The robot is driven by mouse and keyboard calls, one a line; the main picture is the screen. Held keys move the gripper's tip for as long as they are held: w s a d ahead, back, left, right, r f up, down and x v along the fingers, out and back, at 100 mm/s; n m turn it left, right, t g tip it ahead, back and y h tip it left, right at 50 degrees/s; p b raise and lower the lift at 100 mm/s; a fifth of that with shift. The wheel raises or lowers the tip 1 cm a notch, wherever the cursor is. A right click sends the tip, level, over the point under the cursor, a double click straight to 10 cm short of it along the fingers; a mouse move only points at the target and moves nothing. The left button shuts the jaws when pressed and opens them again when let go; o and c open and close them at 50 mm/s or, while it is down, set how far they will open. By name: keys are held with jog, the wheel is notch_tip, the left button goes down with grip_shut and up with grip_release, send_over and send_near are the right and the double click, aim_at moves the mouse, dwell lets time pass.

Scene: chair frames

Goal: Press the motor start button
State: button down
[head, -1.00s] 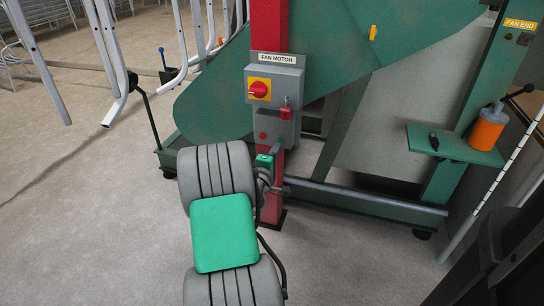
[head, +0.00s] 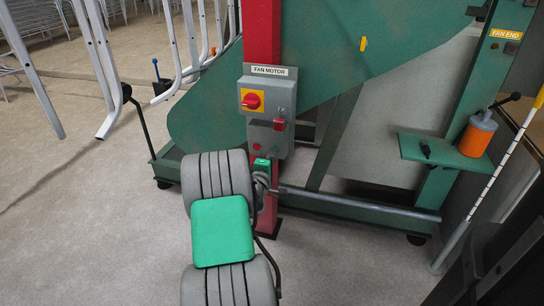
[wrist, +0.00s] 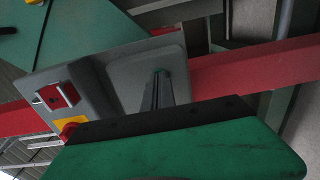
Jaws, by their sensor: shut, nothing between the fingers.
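The grey control box (head: 285,92) labelled FAN MOTOR is on a red post in the head view. It carries a red rotary knob (head: 251,101) on a yellow plate, a red square fitting (head: 279,124) at its right, and a small red spot lower down. I cannot make out a start button for sure. In the wrist view the box (wrist: 95,95) shows at an angle, with the red square fitting (wrist: 56,96) and the knob (wrist: 70,130) at left. My gripper (wrist: 158,75) is shut and empty, in front of the box's grey face; contact is unclear.
Green machine panels (head: 225,110) stand behind the post. A green shelf (head: 445,152) at the right holds an orange bottle (head: 477,137) and a small dark object. White metal frames (head: 115,80) stand at the left.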

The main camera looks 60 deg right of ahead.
dwell(0.4)
jog(key=a, duration=0.1)
jog(key=a+b, duration=0.1)
jog(key=a, duration=0.3)
jog(key=shift+s+a+b, duration=0.2)
jog(key=shift+s+b, duration=0.1)
jog(key=shift+s, duration=0.1)
jog(key=w+a+r+m+y+p, duration=0.3)
jog(key=w+a+r+p, duration=0.2)
jog(key=w+r+p, duration=0.35)
jog(key=w+a+r+m+t+y+p, duration=0.1)
jog(key=w+a+r+y+p, duration=0.2)
jog(key=a+r+p, duration=0.45)
jog(key=w+a+r+m+t+y+p, duration=0.1)
jog(key=w+a+r+t+y+p, duration=0.25)
jog(key=a, duration=0.65)
jog(key=s+a+r+n+g+y+p, duration=0.1)
jog(key=a+r+p, duration=0.4)
jog(key=a, duration=0.5)
jog(key=s+a+r+n+g+y+p, duration=0.1)
jog(key=s+a+r+y+p, duration=0.3)
jog(key=a, duration=0.7)
jog(key=s+a+r+n+g+y+p, duration=0.1)
jog(key=s+a+r+g+y+p, duration=0.1)
jog(key=a+r+p, duration=0.4)
jog(key=s+a+y+p, duration=0.1)
jog(key=a, duration=0.4)
jog(key=shift+s+r, duration=0.4)
